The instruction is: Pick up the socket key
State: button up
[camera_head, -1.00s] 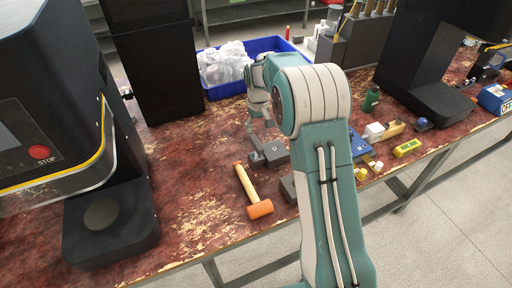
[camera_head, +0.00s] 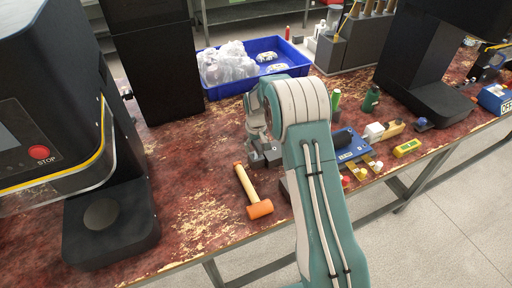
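I cannot pick out a socket key with certainty. A dark grey block-like piece (camera_head: 273,158) lies on the worn red bench top, right at my gripper, and may be part of it or beside it. My gripper (camera_head: 261,148) points down at the bench just behind the hammer, low over this grey piece. Its fingers are small and partly covered by my own arm, so I cannot tell if they are open or touching anything.
A hammer with an orange head (camera_head: 260,209) lies in front. A blue bin (camera_head: 228,90) with clear bags stands behind. To the right are a blue fixture (camera_head: 349,146), a yellow block (camera_head: 407,147) and a dark green part (camera_head: 371,98). Black machines flank the bench.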

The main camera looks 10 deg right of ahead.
grip_shut()
notch_tip(320, 180, up, 17)
dwell(1.3)
